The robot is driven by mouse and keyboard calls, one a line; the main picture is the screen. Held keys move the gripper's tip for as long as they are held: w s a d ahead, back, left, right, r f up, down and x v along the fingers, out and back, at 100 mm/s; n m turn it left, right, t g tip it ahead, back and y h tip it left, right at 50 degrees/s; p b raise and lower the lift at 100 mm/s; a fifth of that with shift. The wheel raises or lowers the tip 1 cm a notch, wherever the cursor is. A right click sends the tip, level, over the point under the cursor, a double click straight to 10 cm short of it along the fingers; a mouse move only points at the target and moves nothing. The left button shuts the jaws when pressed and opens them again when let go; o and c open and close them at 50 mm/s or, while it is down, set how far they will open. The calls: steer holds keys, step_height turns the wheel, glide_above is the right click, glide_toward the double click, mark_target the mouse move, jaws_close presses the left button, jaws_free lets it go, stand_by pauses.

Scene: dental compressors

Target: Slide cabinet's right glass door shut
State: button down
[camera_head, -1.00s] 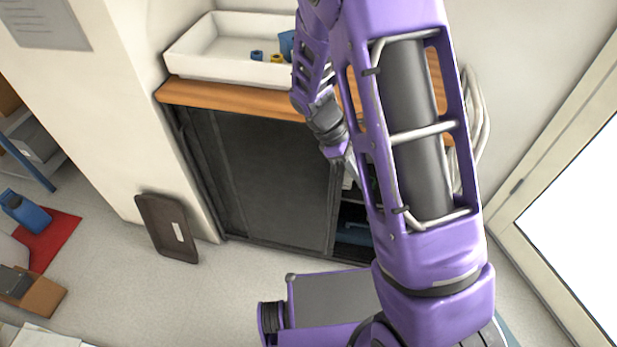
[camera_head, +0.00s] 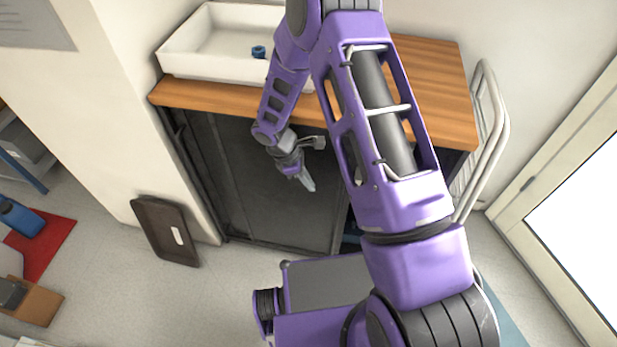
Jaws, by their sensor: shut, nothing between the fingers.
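The cabinet (camera_head: 228,98) has a wooden top and a dark front. A dark glass door panel (camera_head: 290,215) covers the left and middle of the front, and my gripper is in front of it. Its right edge shows just left of my arm. Right of that edge is a narrow dark opening (camera_head: 352,232) with something blue inside. My arm hides the rest of the cabinet's right side. My gripper (camera_head: 308,184) is shut and empty, pointing down and right. I cannot tell whether its tip touches the panel.
A white basin (camera_head: 190,60) with a small blue item (camera_head: 258,51) stands on the cabinet top. A brown tray (camera_head: 155,235) leans at the cabinet's left. White rails (camera_head: 495,130) stand at the right, near a glazed door (camera_head: 580,210). The floor in front is partly clear.

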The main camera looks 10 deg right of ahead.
mark_target(331, 194)
steer(key=d+f, duration=0.1)
steer(key=d, duration=0.1)
steer(key=d+f, duration=0.2)
steer(key=s+d+f, duration=0.1)
steer(key=d+f, duration=0.1)
steer(key=shift+d+f, duration=0.1)
steer(key=shift+d, duration=0.05)
stand_by(0.3)
